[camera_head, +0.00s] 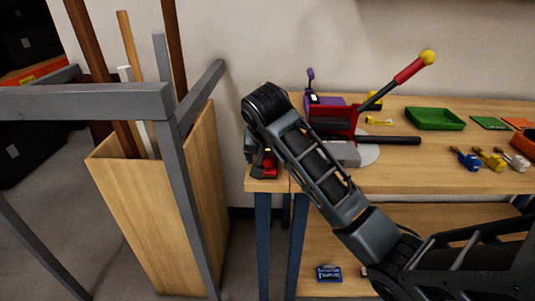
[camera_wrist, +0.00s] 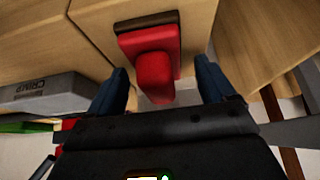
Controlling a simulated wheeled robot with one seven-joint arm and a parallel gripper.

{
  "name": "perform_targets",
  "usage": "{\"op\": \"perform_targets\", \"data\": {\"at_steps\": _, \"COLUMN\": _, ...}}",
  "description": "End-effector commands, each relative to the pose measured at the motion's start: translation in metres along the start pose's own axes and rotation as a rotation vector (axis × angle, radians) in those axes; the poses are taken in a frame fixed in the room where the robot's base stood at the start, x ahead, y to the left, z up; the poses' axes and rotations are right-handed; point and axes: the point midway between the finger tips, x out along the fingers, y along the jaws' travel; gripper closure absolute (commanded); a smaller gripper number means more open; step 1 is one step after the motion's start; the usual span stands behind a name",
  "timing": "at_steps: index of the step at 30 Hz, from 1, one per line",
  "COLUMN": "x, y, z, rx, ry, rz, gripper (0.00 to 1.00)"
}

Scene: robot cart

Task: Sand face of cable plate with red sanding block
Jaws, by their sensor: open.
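The red sanding block (camera_wrist: 152,68) lies at the left end of the wooden workbench (camera_head: 440,180). It has a dark brown strip along one side and a rounded red grip; a bit of red also shows in the head view (camera_head: 268,166). My gripper (camera_wrist: 161,72) is open, with one blue finger on each side of the red grip and gaps between. In the head view my gripper (camera_head: 263,163) reaches down over the bench's left corner, partly hidden by my arm. I cannot identify the cable plate in either view.
A red lever press (camera_head: 335,120) with a grey base labelled CRIMP (camera_wrist: 45,92) stands beside the block. A green tray (camera_head: 435,119) and several small connectors (camera_head: 466,159) lie farther right. A wooden bin (camera_head: 150,220) in a grey frame stands left of the bench.

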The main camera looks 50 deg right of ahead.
Motion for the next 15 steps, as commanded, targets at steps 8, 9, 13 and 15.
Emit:
{"op": "perform_targets", "data": {"at_steps": 8, "x": -0.0001, "y": -0.0001, "z": 0.0002, "rx": -0.001, "ry": -0.001, "rz": 0.000, "gripper": 0.29}}
{"op": "perform_targets", "data": {"at_steps": 9, "x": -0.0001, "y": -0.0001, "z": 0.0003, "rx": -0.001, "ry": -0.001, "rz": 0.000, "gripper": 0.32}}
{"op": "perform_targets", "data": {"at_steps": 13, "x": -0.0001, "y": -0.0001, "z": 0.0003, "rx": -0.001, "ry": -0.001, "rz": 0.000, "gripper": 0.45}}
{"op": "perform_targets", "data": {"at_steps": 15, "x": -0.0002, "y": -0.0001, "z": 0.0003, "rx": -0.001, "ry": -0.001, "rz": 0.000, "gripper": 0.52}}
